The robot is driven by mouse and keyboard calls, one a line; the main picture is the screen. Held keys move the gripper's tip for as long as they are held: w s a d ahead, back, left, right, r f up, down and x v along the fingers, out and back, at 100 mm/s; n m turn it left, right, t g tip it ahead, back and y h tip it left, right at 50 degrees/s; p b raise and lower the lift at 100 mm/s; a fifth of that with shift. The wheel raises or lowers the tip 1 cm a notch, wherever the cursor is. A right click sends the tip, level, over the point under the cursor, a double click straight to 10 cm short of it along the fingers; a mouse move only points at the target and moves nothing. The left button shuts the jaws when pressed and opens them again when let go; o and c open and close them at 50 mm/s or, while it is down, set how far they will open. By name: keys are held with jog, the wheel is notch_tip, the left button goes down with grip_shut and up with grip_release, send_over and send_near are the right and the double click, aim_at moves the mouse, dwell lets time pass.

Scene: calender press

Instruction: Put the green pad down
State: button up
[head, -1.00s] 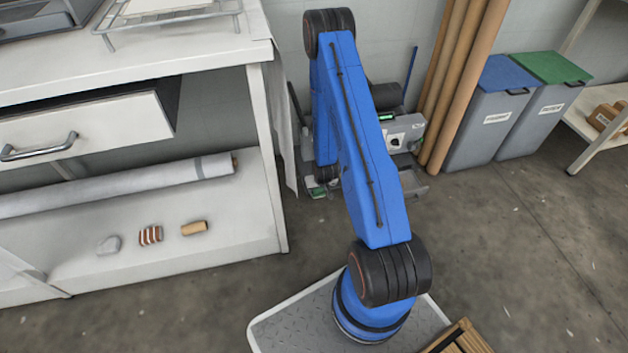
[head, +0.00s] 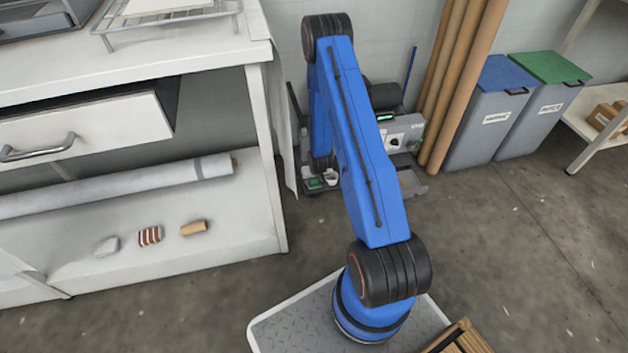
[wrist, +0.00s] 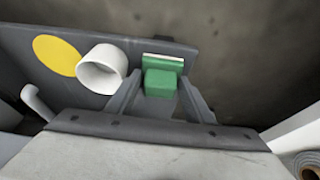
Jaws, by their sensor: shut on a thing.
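The green pad (wrist: 160,83) is a small green block with a pale strip along its far edge, in the middle of the wrist view. My gripper (wrist: 161,96) is shut on it, one grey finger on each side. Pad and fingers are over or at a dark grey tray (wrist: 25,42); I cannot tell whether the pad touches it. In the head view a small green patch, likely the pad (head: 314,183), shows low beside my arm; my gripper is mostly hidden there.
A white cup-like cylinder (wrist: 99,70) and a yellow disc (wrist: 57,55) are left of the pad. A grey machine (head: 402,132) stands behind my arm. A white bench (head: 262,150) is at left, cardboard tubes (head: 460,75) and bins (head: 490,120) at right. Floor at right is clear.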

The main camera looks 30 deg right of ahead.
jog(key=o, duration=1.1)
jog(key=shift+f, duration=0.1)
jog(key=s+a+r+n, duration=0.1)
jog(key=s+a+r, duration=0.3)
jog(key=r, duration=1.2)
jog(key=s+a+r, duration=0.3)
jog(key=s+r, duration=0.1)
jog(key=r, duration=1.1)
jog(key=s+a+r+n, duration=0.1)
jog(key=s+a+r, duration=0.3)
jog(key=r, duration=1.2)
jog(key=s+a+r, duration=0.2)
jog(key=s+r, duration=0.3)
jog(key=s, duration=0.4)
jog(key=s+a+r, duration=0.3)
jog(key=s+r, duration=0.3)
jog(key=s, duration=0.3)
jog(key=s+a+r+n+y, duration=0.1)
jog(key=s+a+r, duration=0.1)
jog(key=s+r, duration=0.3)
jog(key=s, duration=0.4)
jog(key=shift+s+a+r, duration=0.2)
jog(key=shift+s+a, duration=0.1)
jog(key=shift+s, duration=0.1)
